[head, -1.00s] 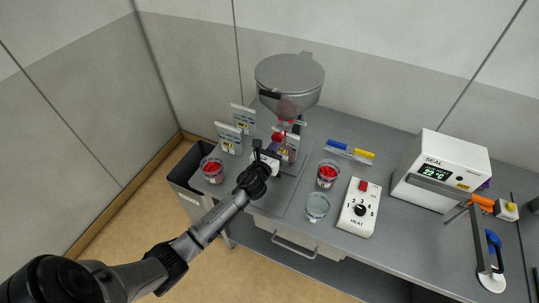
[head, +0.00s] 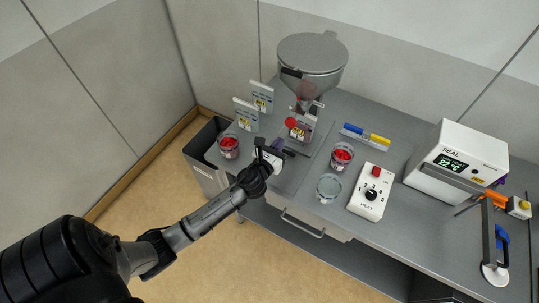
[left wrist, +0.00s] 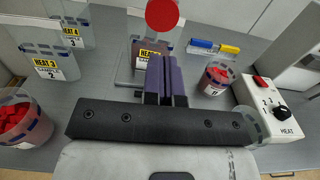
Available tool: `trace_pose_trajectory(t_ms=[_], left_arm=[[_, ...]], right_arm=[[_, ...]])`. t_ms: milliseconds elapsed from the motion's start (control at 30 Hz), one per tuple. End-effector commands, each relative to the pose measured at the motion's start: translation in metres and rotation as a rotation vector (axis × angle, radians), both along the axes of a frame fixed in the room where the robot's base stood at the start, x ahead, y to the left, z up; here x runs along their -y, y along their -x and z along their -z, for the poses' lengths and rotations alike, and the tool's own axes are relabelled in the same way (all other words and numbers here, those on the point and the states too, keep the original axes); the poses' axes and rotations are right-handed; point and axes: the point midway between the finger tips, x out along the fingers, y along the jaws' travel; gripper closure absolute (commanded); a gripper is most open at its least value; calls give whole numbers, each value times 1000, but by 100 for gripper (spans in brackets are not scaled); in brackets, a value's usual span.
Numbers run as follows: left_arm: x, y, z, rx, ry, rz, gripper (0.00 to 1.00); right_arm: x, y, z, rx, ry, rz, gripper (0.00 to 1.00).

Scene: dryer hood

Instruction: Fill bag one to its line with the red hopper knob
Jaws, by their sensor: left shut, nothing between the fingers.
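The grey hopper (head: 311,56) stands at the back of the bench with its red knob (head: 291,122) on the front of its outlet. The knob is also at the top of the left wrist view (left wrist: 163,14). A clear bag (head: 304,130) with a yellow and white label hangs below the outlet. In the left wrist view the bag (left wrist: 139,58) is partly behind my fingers, and its fill level cannot be told. My left gripper (head: 288,150) is shut and empty, in front of the bag and below the knob. Its purple fingers (left wrist: 166,80) are together. My right gripper is not in view.
Two labelled bags (head: 246,114) (head: 262,96) stand left of the hopper. Red-filled cups (head: 229,146) (head: 342,156) flank my gripper; a clear cup (head: 329,187) is nearer the front. The heat box (head: 371,191), pens (head: 366,134) and sealer (head: 458,160) are to the right.

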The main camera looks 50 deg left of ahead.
Motion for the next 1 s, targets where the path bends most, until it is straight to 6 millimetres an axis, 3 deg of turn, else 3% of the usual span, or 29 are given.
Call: trace_pose_trajectory(t_ms=[100,333,1000], left_arm=[[7,20,1,-2,-2,1,100],[16,44,0,0,-1,0,100],[18,50,0,1,-1,0,100]], right_arm=[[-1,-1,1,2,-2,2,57],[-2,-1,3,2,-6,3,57],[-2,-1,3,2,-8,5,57]])
